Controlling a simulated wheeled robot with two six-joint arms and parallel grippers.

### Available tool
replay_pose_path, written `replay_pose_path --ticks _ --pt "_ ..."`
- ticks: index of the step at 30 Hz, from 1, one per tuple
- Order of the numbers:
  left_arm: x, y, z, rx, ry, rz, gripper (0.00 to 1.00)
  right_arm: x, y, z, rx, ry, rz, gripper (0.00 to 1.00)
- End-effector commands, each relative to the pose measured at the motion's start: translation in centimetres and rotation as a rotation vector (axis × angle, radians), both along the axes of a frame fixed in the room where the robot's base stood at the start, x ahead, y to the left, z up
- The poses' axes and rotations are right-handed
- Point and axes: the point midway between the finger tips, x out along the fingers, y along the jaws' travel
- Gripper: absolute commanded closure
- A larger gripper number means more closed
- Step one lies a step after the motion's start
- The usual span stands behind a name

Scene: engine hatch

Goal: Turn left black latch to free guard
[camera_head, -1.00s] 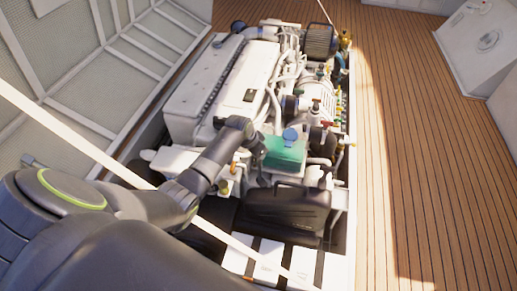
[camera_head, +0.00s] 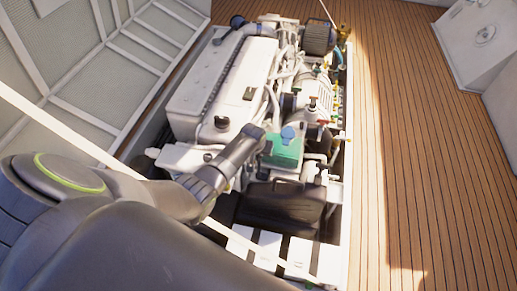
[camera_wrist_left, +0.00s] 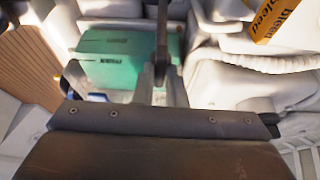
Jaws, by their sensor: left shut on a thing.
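My left arm reaches over the engine (camera_head: 215,95) from the left. Its gripper points down near the green tank; the fingertips are hidden behind my wrist in the head view. In the left wrist view my left gripper (camera_wrist_left: 163,78) is shut, its fingers close together at a dark narrow piece, which looks like the black latch (camera_wrist_left: 164,22). The piece runs up to the top edge of that view. The latch cannot be made out in the head view, and I cannot tell how far it is turned. The guard cannot be clearly told from the other parts. My right gripper is not in view.
The green tank with a blue cap (camera_head: 283,152) stands close to my left wrist and also shows in the left wrist view (camera_wrist_left: 118,60). A black box (camera_head: 282,203) sits in front of it. A yellow "Bleed" label (camera_wrist_left: 276,20) is at upper right. The wooden deck (camera_head: 420,150) is clear.

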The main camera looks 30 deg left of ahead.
Motion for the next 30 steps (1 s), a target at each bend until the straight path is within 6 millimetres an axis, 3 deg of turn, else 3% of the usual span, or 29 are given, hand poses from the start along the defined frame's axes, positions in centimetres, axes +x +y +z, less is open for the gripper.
replay_pose_path --ticks 19,20,24,30 --pt "0.08 -0.02 0.05 0.000 -0.002 0.049 1.00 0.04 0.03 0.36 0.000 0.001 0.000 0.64" --pt "0.08 -0.01 0.05 0.000 -0.002 0.049 0.85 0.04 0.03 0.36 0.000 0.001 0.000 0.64" --pt "0.06 -0.02 0.05 0.000 -0.001 0.048 0.67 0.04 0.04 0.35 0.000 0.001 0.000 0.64" --pt "0.04 -0.02 0.02 0.000 -0.001 0.048 0.67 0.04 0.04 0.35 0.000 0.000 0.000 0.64"
